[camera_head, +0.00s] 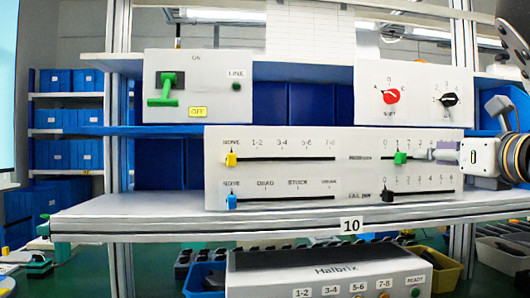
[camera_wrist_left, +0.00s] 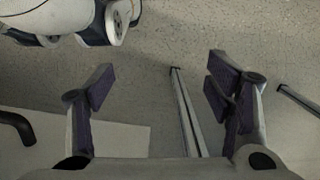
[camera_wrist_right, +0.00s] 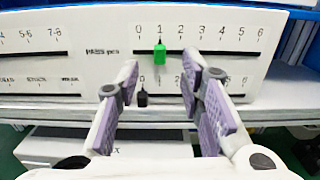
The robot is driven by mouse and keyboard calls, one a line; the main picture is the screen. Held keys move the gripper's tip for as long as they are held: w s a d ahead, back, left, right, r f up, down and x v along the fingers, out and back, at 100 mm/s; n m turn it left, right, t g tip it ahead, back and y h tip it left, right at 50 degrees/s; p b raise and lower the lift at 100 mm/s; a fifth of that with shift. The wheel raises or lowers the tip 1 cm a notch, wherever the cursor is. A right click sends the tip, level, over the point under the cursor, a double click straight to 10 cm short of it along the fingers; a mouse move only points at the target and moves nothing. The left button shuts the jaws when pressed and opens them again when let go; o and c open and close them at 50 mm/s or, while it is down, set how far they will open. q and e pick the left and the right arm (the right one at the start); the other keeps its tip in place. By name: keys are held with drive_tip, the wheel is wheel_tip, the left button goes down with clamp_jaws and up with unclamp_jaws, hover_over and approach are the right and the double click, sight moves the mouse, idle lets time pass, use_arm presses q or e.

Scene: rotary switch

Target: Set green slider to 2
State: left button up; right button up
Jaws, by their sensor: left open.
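The green slider (camera_head: 400,158) sits on the upper right track of the white panel (camera_head: 280,172), which has a 0 to 6 scale. In the right wrist view the green slider (camera_wrist_right: 160,54) stands under the 1 mark. My right gripper (camera_head: 432,154) is just right of the slider in the head view. In its wrist view my right gripper (camera_wrist_right: 160,75) is open, with fingertips on either side of the slider and gaps showing. Contact cannot be told. My left gripper (camera_wrist_left: 160,78) is open and empty above the floor, outside the head view.
A black slider (camera_head: 387,196) sits at 0 on the track below. Yellow (camera_head: 231,159) and blue (camera_head: 231,201) sliders are at the panel's left. Above are a box with a green handle (camera_head: 165,90) and one with red (camera_head: 391,96) and black (camera_head: 449,100) knobs.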

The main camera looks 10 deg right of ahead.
sight(401, 156)
drive_tip(key=w, duration=0.5)
drive_tip(key=w+d, duration=0.1)
drive_tip(key=w, duration=0.2)
drive_tip(key=shift+f, duration=0.1)
clamp_jaws()
